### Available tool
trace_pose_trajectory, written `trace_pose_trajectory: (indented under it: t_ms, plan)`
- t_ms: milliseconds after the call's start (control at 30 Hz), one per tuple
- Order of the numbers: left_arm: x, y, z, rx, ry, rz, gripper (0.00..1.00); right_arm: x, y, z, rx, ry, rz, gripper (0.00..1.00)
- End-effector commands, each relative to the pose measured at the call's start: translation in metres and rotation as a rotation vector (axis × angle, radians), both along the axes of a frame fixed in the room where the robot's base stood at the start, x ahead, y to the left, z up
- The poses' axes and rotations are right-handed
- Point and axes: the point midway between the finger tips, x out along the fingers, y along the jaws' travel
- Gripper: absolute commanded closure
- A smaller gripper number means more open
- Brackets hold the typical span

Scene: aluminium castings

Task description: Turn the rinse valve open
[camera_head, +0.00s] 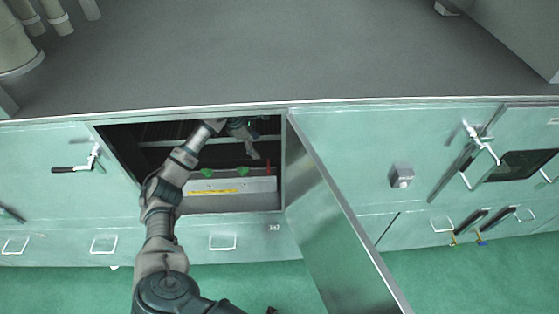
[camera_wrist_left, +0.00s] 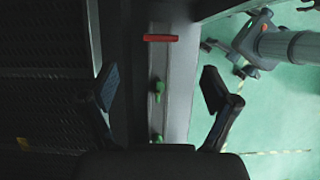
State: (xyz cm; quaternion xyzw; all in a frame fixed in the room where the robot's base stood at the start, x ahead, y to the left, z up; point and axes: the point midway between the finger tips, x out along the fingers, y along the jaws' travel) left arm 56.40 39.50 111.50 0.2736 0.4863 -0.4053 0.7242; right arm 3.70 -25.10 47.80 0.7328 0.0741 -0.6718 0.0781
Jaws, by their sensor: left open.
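Inside the open cabinet bay, a pale panel (camera_head: 233,186) carries a red handle (camera_head: 268,167) at its right end and two green handles, one on the left (camera_head: 207,173) and one nearer the middle (camera_head: 243,169). I cannot tell which handle is the rinse valve. My left gripper (camera_head: 252,148) is inside the bay, open and empty. In the left wrist view, the red bar handle (camera_wrist_left: 160,38) lies crosswise ahead of the open fingers (camera_wrist_left: 160,82). A green handle (camera_wrist_left: 158,88) shows between the fingers, apart from both. My right gripper is not in view.
The open metal door (camera_head: 335,215) stands out at the right of the bay. The bay's frame surrounds my left arm. A yellow label strip (camera_head: 212,192) is on the panel. A lever latch (camera_head: 88,162) and a grey box (camera_head: 402,176) are on the front.

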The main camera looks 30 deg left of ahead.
Motion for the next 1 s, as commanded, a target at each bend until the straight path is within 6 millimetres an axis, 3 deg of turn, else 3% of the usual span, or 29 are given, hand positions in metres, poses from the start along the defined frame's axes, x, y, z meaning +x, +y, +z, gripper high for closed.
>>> trace_pose_trajectory:
  t_ms: [233, 600, 1000]
  plan:
    - [0.008, -0.014, -0.037, 0.000, 0.008, -0.001, 0.12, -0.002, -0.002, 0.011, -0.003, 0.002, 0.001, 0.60]
    - [0.021, -0.039, -0.098, 0.002, 0.006, 0.001, 0.12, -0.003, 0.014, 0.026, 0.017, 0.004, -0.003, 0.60]
    - [0.024, -0.038, -0.111, 0.001, 0.005, 0.001, 0.12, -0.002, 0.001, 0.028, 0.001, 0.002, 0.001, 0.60]
